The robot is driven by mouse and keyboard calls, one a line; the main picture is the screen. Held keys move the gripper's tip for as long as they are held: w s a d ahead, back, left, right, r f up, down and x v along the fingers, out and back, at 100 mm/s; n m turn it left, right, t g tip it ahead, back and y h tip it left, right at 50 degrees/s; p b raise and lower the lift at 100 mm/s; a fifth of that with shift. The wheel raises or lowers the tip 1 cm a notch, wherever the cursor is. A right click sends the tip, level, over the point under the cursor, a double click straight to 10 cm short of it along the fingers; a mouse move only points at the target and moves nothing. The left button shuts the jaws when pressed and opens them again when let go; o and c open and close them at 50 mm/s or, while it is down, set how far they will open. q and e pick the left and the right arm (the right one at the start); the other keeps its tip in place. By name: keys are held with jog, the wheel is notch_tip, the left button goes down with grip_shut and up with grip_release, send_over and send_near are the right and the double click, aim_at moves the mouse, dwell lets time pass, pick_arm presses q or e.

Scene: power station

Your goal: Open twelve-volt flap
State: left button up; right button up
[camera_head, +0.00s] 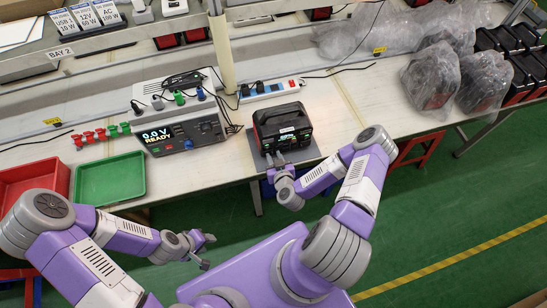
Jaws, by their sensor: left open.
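The power station (282,126), a black and red box with a carry handle on top and a small lit display at its front, sits on a dark mat (312,151) near the bench's front edge. The twelve-volt flap is too small to make out; part of the lower front is hidden by my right gripper. My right gripper (277,161) is close to the lower front of the power station; whether it touches is unclear. I cannot tell its finger gap. My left gripper (207,251) is open and empty, off the bench to the lower left.
A test unit (184,132) reading "0.0 V READY" stands left of the power station, with red and green plugs (101,135) beside it. Green (111,180) and red (33,178) trays are further left. A pole (221,50) and power strip (270,90) are behind. Bagged units (432,80) stand right.

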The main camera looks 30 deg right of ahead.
grip_shut()
